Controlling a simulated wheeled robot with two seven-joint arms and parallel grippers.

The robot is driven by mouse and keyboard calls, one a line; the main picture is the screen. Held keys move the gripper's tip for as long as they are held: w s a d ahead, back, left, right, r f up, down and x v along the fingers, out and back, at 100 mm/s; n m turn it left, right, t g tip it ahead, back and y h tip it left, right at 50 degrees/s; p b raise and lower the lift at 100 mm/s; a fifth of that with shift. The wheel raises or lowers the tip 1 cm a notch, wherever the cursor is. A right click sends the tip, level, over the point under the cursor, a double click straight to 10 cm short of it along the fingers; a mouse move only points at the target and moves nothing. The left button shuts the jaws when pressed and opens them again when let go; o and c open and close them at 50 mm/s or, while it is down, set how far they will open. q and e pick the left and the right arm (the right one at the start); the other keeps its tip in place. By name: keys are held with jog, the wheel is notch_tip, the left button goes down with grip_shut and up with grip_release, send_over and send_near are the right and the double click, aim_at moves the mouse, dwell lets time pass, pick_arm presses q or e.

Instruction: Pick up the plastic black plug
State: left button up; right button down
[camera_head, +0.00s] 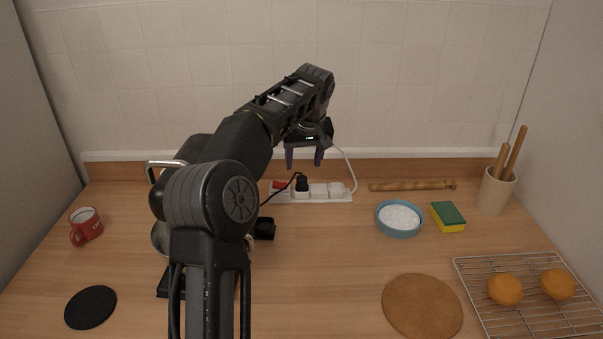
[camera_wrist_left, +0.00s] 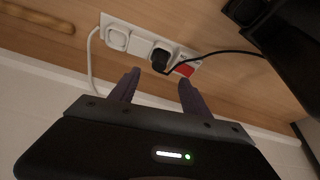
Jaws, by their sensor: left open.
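The black plug (camera_head: 302,183) sits in a white power strip (camera_head: 334,197) at the back of the counter, with a black cord running off to the left. In the left wrist view the plug (camera_wrist_left: 160,59) is in the strip (camera_wrist_left: 138,43), beside a red switch (camera_wrist_left: 185,69). My left gripper (camera_head: 304,161) is open and empty, above and behind the strip and apart from the plug. In the left wrist view its two fingers (camera_wrist_left: 157,84) point towards the plug. My left arm hides part of the counter. My right gripper is not in view.
A blue bowl (camera_head: 399,219) of white powder, a sponge (camera_head: 447,216) and a rolling pin (camera_head: 412,185) lie right of the strip. A black appliance (camera_head: 264,229) is partly behind my arm. A tiled wall (camera_head: 420,90) rises behind.

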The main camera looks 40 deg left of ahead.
aim_at(302, 178)
pick_arm(q)
jog(key=shift+x, duration=1.15)
jog(key=shift+f, duration=0.1)
jog(key=p+x, duration=0.1)
jog(key=x, duration=0.4)
jog(key=shift+w, duration=0.15)
jog(key=shift+d, duration=0.1)
jog(key=shift+c, duration=0.2)
grip_shut()
